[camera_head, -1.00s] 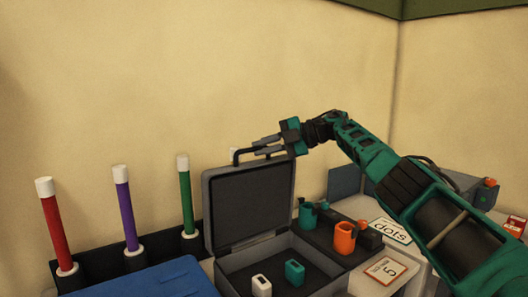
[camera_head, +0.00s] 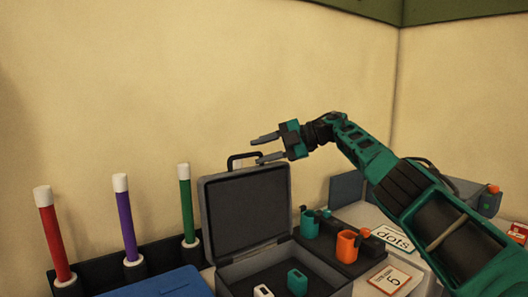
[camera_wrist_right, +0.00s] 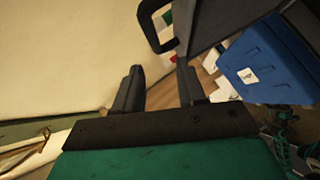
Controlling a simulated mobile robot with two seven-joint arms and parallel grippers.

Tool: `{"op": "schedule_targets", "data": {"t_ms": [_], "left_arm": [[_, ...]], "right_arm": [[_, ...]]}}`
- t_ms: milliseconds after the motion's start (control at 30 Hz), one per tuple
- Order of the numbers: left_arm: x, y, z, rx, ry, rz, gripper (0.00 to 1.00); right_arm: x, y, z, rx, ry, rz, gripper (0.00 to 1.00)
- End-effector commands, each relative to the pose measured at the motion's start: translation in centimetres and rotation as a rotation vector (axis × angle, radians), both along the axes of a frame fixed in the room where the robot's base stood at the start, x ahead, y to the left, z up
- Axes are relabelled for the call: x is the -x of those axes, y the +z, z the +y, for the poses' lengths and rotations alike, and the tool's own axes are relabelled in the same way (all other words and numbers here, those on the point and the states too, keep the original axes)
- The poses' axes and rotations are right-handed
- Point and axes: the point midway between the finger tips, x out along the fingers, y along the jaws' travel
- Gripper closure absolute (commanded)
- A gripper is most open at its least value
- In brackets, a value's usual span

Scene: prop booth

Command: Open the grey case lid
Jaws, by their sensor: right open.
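The grey case (camera_head: 300,270) stands with its lid (camera_head: 247,208) raised, nearly upright. The lid's black handle (camera_head: 236,161) is at its top edge and also shows in the right wrist view (camera_wrist_right: 149,27). My right gripper (camera_head: 263,149) is open and empty, just above the lid's top edge by the handle. In the right wrist view its two fingers (camera_wrist_right: 158,88) stand apart with nothing between them, and the handle is beyond them. A white piece (camera_head: 263,291) and a teal piece (camera_head: 297,281) lie inside the case. My left gripper is not in view.
Red (camera_head: 53,236), purple (camera_head: 127,219) and green (camera_head: 187,204) sticks stand in a dark holder on the left. A blue box (camera_head: 165,284) is in front. Teal (camera_head: 309,223) and orange (camera_head: 347,245) cups stand right of the case, near cards (camera_head: 393,238).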

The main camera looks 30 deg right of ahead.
Motion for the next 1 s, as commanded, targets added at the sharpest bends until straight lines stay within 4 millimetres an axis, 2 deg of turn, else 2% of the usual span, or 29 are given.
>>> {"op": "schedule_targets", "data": {"t_ms": [267,700,1000], "left_arm": [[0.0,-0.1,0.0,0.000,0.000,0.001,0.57],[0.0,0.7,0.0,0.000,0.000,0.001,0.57],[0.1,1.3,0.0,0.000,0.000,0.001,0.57]], "right_arm": [[0.5,0.0,-0.7,0.003,-0.002,0.004,0.60],[5.7,3.2,-7.1,0.001,-0.004,0.001,0.60],[7.7,4.1,-9.4,0.001,-0.001,0.001,0.60]]}}
